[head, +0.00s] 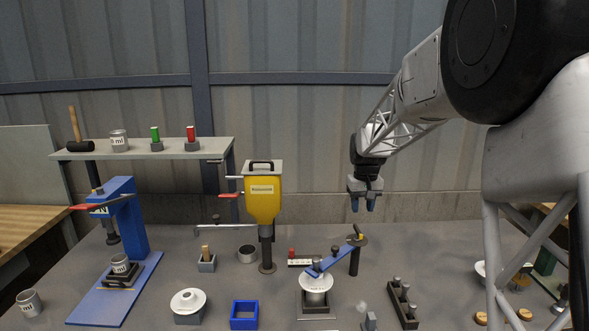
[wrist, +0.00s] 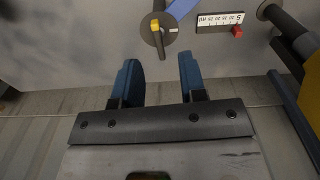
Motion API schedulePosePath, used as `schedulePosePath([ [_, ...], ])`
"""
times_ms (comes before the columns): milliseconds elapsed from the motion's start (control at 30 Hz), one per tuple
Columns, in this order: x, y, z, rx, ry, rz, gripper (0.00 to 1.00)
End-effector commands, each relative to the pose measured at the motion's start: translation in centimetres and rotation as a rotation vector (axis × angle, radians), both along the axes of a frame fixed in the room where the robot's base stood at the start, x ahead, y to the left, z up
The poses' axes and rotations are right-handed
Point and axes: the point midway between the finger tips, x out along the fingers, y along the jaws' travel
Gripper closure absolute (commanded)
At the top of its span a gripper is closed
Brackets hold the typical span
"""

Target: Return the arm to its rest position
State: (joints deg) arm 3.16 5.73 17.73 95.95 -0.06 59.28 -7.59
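My gripper (head: 364,202) hangs in the air above the back of the table, right of the yellow dispenser, pointing down. Its two blue fingertips are apart with nothing between them. In the wrist view my gripper (wrist: 158,80) also shows open and empty, with the grey table surface beyond it. My arm comes in from the upper right of the head view. Below my gripper stands a dark post with a blue swing arm (head: 334,262) reaching over a white insulator disc (head: 316,281).
A yellow dispenser (head: 262,198) stands to the left. A blue press (head: 122,222) and a raised shelf (head: 150,150) are farther left. The air around my gripper is clear.

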Motion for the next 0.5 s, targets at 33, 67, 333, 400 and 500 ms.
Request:
schedulePosePath([
  [33, -1.2, 0.2, 0.8, 0.000, -0.007, -0.002, 0.62],
  [67, -1.9, 0.3, 1.3, -0.001, -0.011, -0.004, 0.62],
  [333, -8.9, 1.1, 4.3, -0.002, -0.040, -0.017, 0.62],
  [400, -10.7, 1.3, 5.0, -0.003, -0.048, -0.021, 0.62],
  [500, -13.3, 1.5, 5.7, -0.003, -0.059, -0.027, 0.62],
])
